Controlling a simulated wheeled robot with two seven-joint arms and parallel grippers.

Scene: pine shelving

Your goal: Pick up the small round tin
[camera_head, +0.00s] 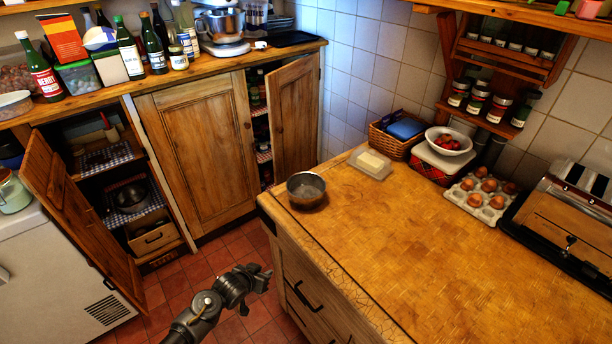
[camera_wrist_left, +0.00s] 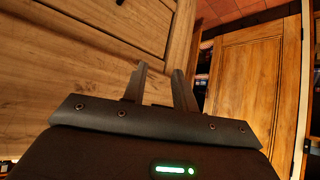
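A small round metal tin (camera_head: 306,189), open at the top and dark inside, stands upright on the near left corner of the wooden worktop (camera_head: 430,235). My left gripper (camera_head: 262,278) is below and to the left of it in the head view, beside the worktop's drawer front and over the tiled floor. In the left wrist view the two fingers of my left gripper (camera_wrist_left: 160,74) stand apart with nothing between them. The tin is not visible in that view. My right gripper is in neither view.
A butter dish (camera_head: 370,163) stands close behind the tin. An egg tray (camera_head: 479,197), a white bowl of red fruit (camera_head: 448,141) and a toaster (camera_head: 568,225) stand farther right. The worktop's middle is clear. A cupboard door (camera_head: 78,215) hangs open at left.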

